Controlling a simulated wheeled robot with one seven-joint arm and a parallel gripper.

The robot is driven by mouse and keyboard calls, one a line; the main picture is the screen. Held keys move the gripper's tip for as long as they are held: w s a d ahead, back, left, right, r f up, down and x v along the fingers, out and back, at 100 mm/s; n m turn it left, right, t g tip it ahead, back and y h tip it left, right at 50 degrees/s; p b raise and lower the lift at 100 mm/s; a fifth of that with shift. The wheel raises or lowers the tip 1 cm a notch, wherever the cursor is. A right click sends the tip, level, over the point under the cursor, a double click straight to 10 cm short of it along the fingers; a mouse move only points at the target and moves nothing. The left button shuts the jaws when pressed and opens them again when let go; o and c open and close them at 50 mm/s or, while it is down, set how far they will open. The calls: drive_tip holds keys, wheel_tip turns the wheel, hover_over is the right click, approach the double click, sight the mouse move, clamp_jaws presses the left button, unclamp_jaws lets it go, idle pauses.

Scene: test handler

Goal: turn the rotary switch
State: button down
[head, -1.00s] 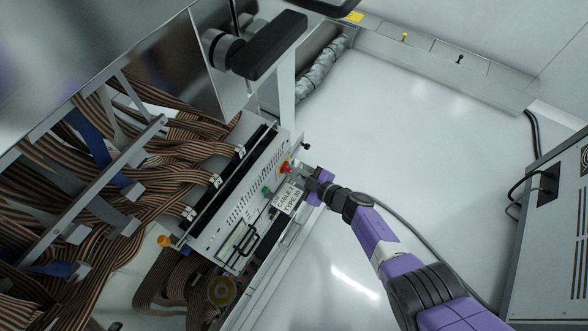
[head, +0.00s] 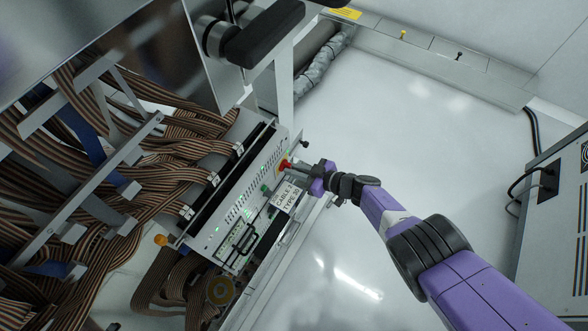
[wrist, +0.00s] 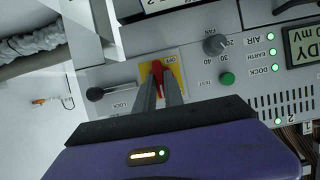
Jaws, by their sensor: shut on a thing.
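The rotary switch (wrist: 156,66) has a red handle on a yellow plate (wrist: 176,68), which carries an upside-down OFF label, in the wrist view. In the head view the red switch (head: 284,164) sits on the edge of the front panel. My gripper (wrist: 160,86) has its two fingers on either side of the red handle and is shut on it. The fingers hide part of the handle and plate. In the head view my gripper (head: 292,167) reaches the switch from the right.
A black lever (wrist: 96,94) is left of the switch; a grey knob (wrist: 215,44) and green button (wrist: 227,79) are right. Green lights (wrist: 271,37) and a display (wrist: 303,46) glow. Ribbon cables (head: 150,170) fill the left. Open floor (head: 400,130) lies right.

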idle(0.4)
drive_tip(key=c, duration=1.4)
unclamp_jaws()
drive_tip(key=shift+c, duration=0.2)
drive_tip(key=p+v, duration=0.5)
drive_tip(key=v, duration=0.2)
drive_tip(key=shift+s+d+r+p, duration=0.2)
drive_tip(key=shift+d+p, duration=0.1)
